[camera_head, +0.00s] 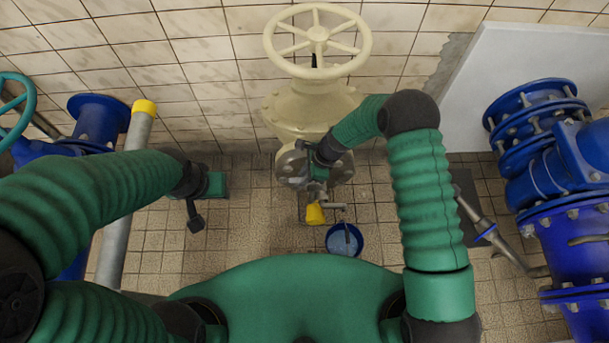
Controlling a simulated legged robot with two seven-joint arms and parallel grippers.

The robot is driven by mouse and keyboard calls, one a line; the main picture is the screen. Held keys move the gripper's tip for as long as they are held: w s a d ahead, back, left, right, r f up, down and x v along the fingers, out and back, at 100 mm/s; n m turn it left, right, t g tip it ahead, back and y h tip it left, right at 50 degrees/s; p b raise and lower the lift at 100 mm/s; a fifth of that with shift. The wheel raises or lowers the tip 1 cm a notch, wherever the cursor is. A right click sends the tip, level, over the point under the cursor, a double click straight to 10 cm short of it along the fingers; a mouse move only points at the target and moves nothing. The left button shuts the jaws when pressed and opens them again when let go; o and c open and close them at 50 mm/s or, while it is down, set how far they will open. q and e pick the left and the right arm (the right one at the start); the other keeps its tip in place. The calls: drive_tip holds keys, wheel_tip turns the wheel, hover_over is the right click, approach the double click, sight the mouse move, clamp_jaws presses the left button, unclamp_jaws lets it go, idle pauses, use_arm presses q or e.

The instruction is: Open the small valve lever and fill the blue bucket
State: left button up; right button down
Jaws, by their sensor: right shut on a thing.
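The blue bucket (331,239) stands on the tiled floor below the small valve's metal spout (333,206). Its inside looks light blue-grey, and a thin grey streak shows over it; I cannot tell whether this is running water. My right gripper (318,184) reaches in from the right at the cream valve's flange and is shut on the small valve lever. A yellow piece (316,214) shows just below its jaws. The wrist and jaws hide most of the lever. My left gripper (195,216) hangs over the floor at the left, apart from the valve; its jaws are unclear.
A large cream valve with a handwheel (318,36) stands at the tiled wall. Blue flanged pipes (560,170) fill the right side. A grey post with a yellow cap (144,107) and a teal handwheel (14,105) stand at left. Floor left of the bucket is clear.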

drive_tip(key=shift+w, duration=0.1)
idle(0.7)
drive_tip(key=shift+r+n, duration=0.1)
drive_tip(key=shift+n, duration=0.3)
drive_tip(key=shift+s+d+n+g+p, duration=0.15)
drive_tip(key=shift+s+n+g, duration=0.2)
drive_tip(key=shift+n, duration=0.25)
drive_tip(key=shift+s+n+g+p, duration=0.15)
drive_tip(key=shift+s+n+g, duration=0.15)
drive_tip(key=shift+n, duration=0.3)
drive_tip(key=c, duration=1.3)
unclamp_jaws()
drive_tip(key=shift+s, duration=0.1)
drive_tip(key=p+v, duration=0.3)
drive_tip(key=v, duration=1.3)
drive_tip(key=shift+r, duration=0.35)
